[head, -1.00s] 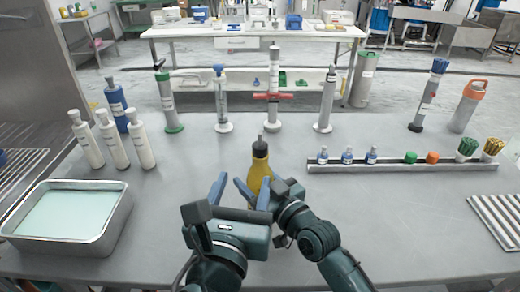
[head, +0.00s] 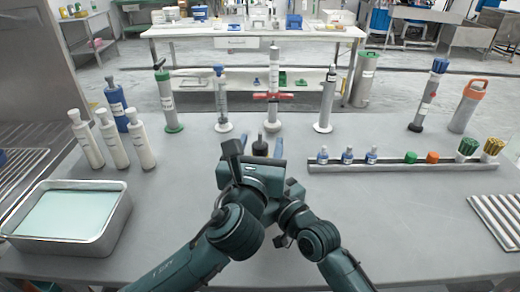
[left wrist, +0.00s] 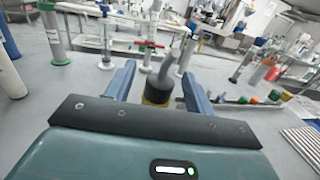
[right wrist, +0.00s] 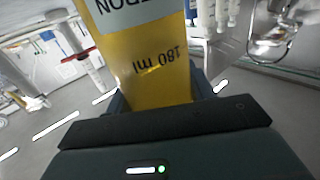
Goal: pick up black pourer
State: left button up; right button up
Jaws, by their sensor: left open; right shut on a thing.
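The black pourer (head: 261,147) sits on top of the yellow bottle, its narrow spout pointing up. In the left wrist view the pourer (left wrist: 159,88) is between the two fingers of my open left gripper (left wrist: 158,84), with a gap on each side. In the head view my left gripper (head: 264,154) hides most of the bottle. My right gripper (right wrist: 158,98) is shut on the body of the yellow bottle (right wrist: 155,62), which is marked 180 ml.
A rack (head: 400,168) of small bottles and caps stands at right. Several white bottles (head: 140,140) stand at left behind a metal tray (head: 112,222). Tall cylinders, such as the green-based one (head: 166,98), line the back.

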aim_at(259, 135)
pick_arm(q)
jog(key=c, duration=1)
notch_tip(259, 135, up, 10)
jog(key=shift+r, duration=0.1)
jog(key=shift+c, duration=0.2)
pick_arm(e)
jog(key=o, duration=1.3)
jog(key=shift+c, duration=0.2)
